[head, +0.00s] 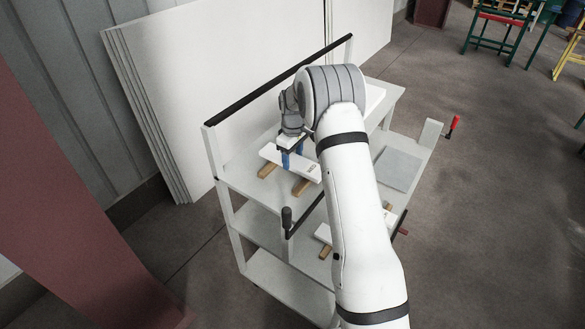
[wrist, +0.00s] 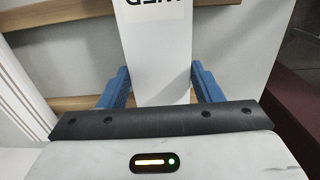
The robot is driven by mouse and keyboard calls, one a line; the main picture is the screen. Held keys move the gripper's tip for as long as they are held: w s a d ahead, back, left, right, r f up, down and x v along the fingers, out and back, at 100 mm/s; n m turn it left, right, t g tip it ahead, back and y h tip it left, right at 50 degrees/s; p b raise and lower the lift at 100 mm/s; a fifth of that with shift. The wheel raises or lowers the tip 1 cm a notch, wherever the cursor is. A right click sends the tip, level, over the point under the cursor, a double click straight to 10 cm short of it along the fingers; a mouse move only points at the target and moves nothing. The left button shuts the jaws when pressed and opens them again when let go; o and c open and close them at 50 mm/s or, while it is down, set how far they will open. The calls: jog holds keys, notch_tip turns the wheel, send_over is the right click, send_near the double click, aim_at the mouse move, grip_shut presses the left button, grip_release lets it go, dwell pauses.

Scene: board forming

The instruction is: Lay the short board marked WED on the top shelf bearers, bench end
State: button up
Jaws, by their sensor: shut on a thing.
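The short white board (head: 305,171) lies level across two wooden bearers, the left bearer (head: 267,170) and the right bearer (head: 301,187), on the cart's top shelf. In the wrist view the board (wrist: 157,50) bears dark letters, upside down and cut by the top edge, that look like WED. My gripper (head: 289,160) is shut on the board, with one blue finger on each side of it in the wrist view (wrist: 160,88). The bearers pass under the board. Whether it rests fully on them I cannot tell.
The white cart (head: 238,180) has lower shelves, with another white piece (head: 324,233) on wooden blocks below. A grey plate (head: 398,168) lies on the right. A black rail (head: 270,84) runs along the back. White panels (head: 200,90) lean behind.

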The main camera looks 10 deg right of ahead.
jog(key=shift+f, duration=0.45)
jog(key=shift+f+b, duration=0.25)
jog(key=shift+b, duration=0.15)
jog(key=o, duration=1.3)
jog(key=shift+o, duration=0.6)
jog(key=shift+o, duration=1.3)
jog(key=shift+r, duration=0.1)
notch_tip(320, 180, up, 8)
jog(key=shift+f+b, duration=0.2)
jog(key=shift+b, duration=0.75)
